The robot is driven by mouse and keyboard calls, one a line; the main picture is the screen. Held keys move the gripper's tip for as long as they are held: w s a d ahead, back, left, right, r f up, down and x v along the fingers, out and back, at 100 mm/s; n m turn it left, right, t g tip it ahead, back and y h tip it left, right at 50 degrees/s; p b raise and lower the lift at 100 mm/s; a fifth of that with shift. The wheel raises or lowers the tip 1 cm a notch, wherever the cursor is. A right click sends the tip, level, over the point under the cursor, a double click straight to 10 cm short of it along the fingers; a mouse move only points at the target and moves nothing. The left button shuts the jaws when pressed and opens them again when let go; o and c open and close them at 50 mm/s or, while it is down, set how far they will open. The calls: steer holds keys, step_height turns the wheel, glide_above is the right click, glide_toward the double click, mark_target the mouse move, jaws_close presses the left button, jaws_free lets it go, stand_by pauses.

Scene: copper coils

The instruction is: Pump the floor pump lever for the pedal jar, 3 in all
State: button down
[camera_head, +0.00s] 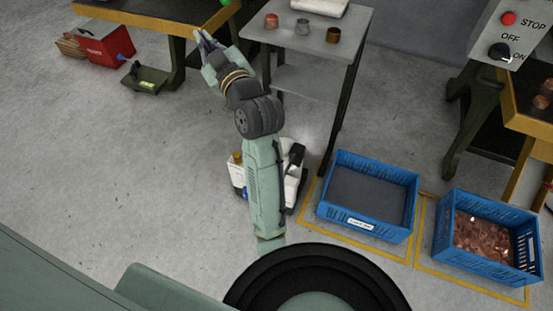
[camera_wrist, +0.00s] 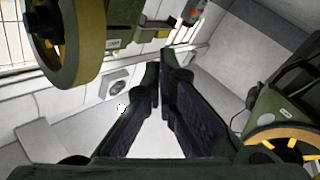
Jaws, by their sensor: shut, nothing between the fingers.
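My gripper (camera_head: 203,40) is at the upper left of the head view, raised near the right end of a wood-edged bench. Its fingers are shut and empty; they also show in the wrist view (camera_wrist: 162,68). A white unit (camera_head: 237,176) with a black lever-like part (camera_head: 297,154) and a brass-coloured top stands on the floor, partly hidden behind my arm. A small green pedal-like box (camera_head: 145,78) lies on the floor at the upper left. I cannot tell for sure which of these is the pump. Neither is touched by my gripper.
A grey table (camera_head: 318,48) holds three small cups. Two blue crates stand at the right, one with a dark bare bottom (camera_head: 370,197), one with copper pieces (camera_head: 485,238). A red box (camera_head: 104,46) and a control panel (camera_head: 508,38) flank the scene. Floor at left is clear.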

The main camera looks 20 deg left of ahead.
steer(key=w+d+f+g+h+p, duration=0.1)
steer(key=d+f+g+h, duration=0.15)
steer(key=f, duration=0.45)
steer(key=w+d+f+g+h+p, duration=0.1)
steer(key=w+d+f+h, duration=0.1)
steer(key=d+f, duration=0.35)
steer(key=s+d+f+n+g+h+p, duration=0.1)
steer(key=s+d+f+g, duration=0.2)
steer(key=d+f, duration=0.4)
steer(key=s+d+f+n+g+h+p, duration=0.1)
steer(key=s+d+f, duration=0.5)
steer(key=f, duration=0.7)
steer(key=shift+d+n+g+h, duration=0.45)
steer(key=shift+d+n+g, duration=0.05)
steer(key=shift+d+g, duration=0.75)
steer(key=shift+a+f, duration=0.15)
steer(key=p+x, duration=0.1)
steer(key=x, duration=0.9)
steer(key=shift+f, duration=0.1)
steer(key=shift+w+d+f+p, duration=0.1)
steer(key=shift+f+p, duration=0.15)
steer(key=shift+f, duration=0.35)
steer(key=shift+w+d+f+p, duration=0.15)
steer(key=shift+f+p, duration=0.05)
steer(key=shift+f, duration=0.35)
steer(key=shift+w+d+f, duration=0.1)
steer(key=shift+f, duration=0.5)
